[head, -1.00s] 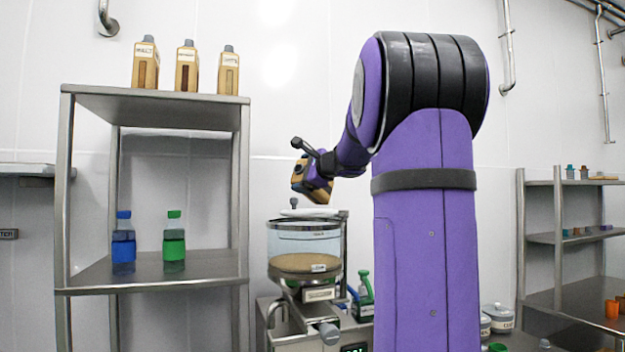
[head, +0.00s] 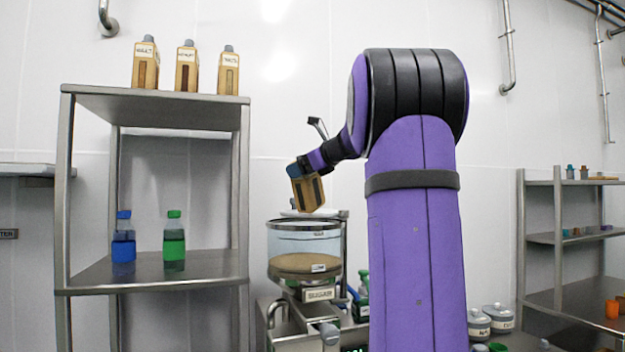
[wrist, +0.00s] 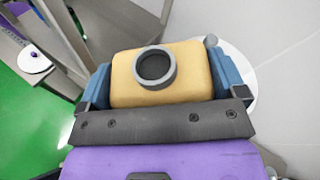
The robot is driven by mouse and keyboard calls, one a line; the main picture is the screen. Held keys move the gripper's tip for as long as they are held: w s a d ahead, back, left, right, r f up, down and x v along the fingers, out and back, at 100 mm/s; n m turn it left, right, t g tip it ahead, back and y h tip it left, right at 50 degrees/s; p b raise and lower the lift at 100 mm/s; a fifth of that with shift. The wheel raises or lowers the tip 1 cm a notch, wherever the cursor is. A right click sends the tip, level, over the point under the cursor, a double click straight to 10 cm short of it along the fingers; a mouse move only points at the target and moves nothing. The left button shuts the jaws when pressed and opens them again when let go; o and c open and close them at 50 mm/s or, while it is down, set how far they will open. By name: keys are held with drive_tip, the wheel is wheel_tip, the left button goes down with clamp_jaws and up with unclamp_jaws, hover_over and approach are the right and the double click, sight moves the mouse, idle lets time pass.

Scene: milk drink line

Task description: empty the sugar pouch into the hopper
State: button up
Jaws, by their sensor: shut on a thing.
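My gripper (head: 297,171) is shut on the tan sugar pouch (head: 308,192), with a blue finger on each side of it. In the head view the pouch is slightly tilted, above the hopper and apart from it. In the wrist view the pouch (wrist: 195,68) shows a round grey spout ring (wrist: 154,67) with a dark centre, facing the camera. The clear round hopper (head: 304,240), with a SUGAR label below it, holds a layer of brown grain (head: 304,263). I see no stream falling from the pouch. Whether any sugar is left inside it is hidden.
A metal rack (head: 150,268) at the left holds a blue bottle (head: 123,245) and a green bottle (head: 173,243), with several tan pouches on top. A green bottle (head: 361,300) stands right of the hopper. Grey jars (head: 500,317) stand further right. Open wall space lies above the hopper.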

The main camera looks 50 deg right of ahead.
drive_tip(key=m, duration=0.1)
drive_tip(key=m+y, duration=0.1)
drive_tip(key=m, duration=0.1)
drive_tip(key=shift+r, duration=0.4)
drive_tip(key=shift+s, duration=0.1)
